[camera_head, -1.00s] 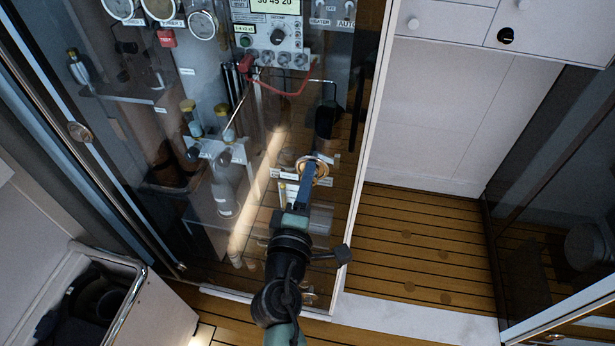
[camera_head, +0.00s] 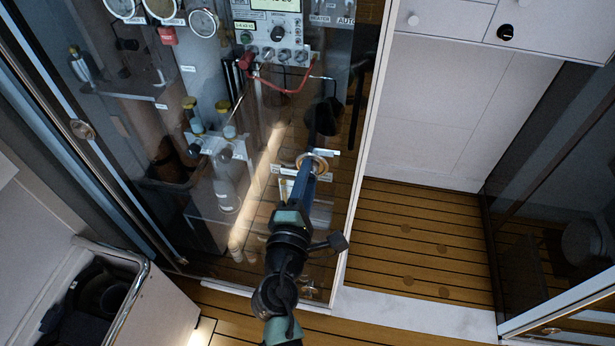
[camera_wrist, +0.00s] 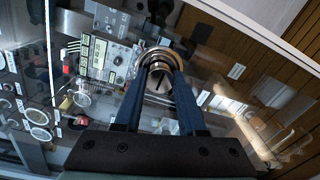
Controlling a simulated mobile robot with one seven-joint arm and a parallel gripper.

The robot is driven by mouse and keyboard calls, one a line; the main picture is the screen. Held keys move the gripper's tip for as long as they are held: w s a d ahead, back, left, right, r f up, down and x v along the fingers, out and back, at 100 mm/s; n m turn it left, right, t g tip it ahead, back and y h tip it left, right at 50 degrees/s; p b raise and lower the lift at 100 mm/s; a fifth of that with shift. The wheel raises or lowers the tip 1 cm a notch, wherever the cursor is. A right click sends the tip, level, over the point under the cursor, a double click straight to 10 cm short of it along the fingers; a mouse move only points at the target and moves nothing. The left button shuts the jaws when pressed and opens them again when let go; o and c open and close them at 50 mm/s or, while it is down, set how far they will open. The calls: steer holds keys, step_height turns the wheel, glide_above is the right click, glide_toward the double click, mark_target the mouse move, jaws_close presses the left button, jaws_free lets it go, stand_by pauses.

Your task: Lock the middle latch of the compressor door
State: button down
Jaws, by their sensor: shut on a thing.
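The compressor door (camera_head: 255,185) is a transparent panel in a pale frame, standing shut as far as I can tell. A round brass-coloured latch (camera_head: 313,162) sits on the panel near its right side; it also shows in the wrist view (camera_wrist: 160,57). My gripper (camera_head: 309,172) reaches up to this latch. In the wrist view its two blue fingers (camera_wrist: 160,75) close on either side of the latch's ring. The ring's dark centre shows a slot or bar. The fingers partly cover the latch's lower edge.
Another round latch (camera_head: 82,130) is on the left frame. Behind the panel are gauges (camera_head: 203,22), a control box (camera_head: 272,30), bottles and a red hose. An open bin (camera_head: 105,300) stands at lower left. Wooden floor at right is clear.

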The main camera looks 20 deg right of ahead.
steer(key=shift+r, duration=0.1)
steer(key=c, duration=0.5)
jaws_free()
steer(key=shift+b+v, duration=0.95)
steer(key=shift+v, duration=5.55)
